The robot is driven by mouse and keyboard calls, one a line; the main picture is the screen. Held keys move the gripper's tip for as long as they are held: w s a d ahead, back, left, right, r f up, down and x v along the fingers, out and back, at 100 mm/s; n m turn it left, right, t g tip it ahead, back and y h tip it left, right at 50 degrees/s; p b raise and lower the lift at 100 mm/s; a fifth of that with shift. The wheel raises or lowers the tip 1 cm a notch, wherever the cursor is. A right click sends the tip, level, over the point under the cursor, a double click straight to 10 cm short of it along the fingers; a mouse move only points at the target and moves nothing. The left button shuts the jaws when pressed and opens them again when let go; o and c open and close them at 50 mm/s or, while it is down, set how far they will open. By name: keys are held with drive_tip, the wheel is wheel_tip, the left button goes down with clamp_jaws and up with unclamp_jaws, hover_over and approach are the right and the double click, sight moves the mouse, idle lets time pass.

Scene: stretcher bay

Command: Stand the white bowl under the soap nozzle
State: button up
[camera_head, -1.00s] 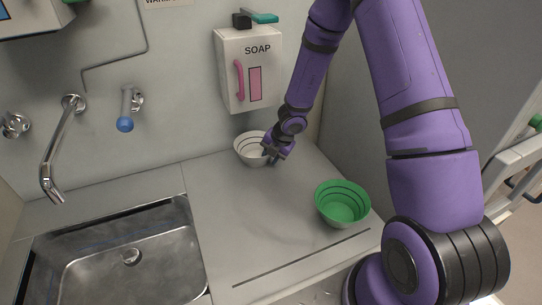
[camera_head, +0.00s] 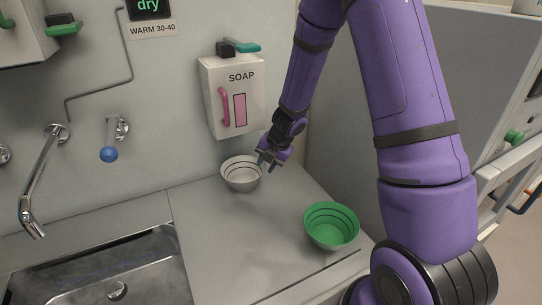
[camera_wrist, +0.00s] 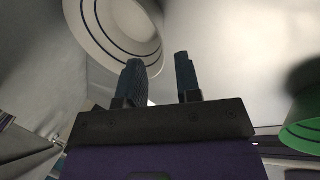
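The white bowl (camera_head: 238,179), with dark rings inside, stands upright on the counter below the wall-mounted soap dispenser (camera_head: 222,110). The nozzle itself cannot be made out. My gripper (camera_head: 268,164) is at the bowl's right rim in the head view, with its fingers apart. Contact with the rim cannot be judged there. In the wrist view my gripper (camera_wrist: 160,72) is open and nothing is between its fingers. The white bowl (camera_wrist: 112,28) shows beyond the left finger, partly cut off by the frame.
A green bowl (camera_head: 331,236) stands on the counter (camera_head: 215,235) at front right; it also shows in the wrist view (camera_wrist: 303,122). A sink (camera_head: 130,262), a spout (camera_head: 36,190) and a blue-tipped tap (camera_head: 109,154) are at left. Counter between sink and green bowl is clear.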

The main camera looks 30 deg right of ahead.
drive_tip(key=shift+v, duration=1.9)
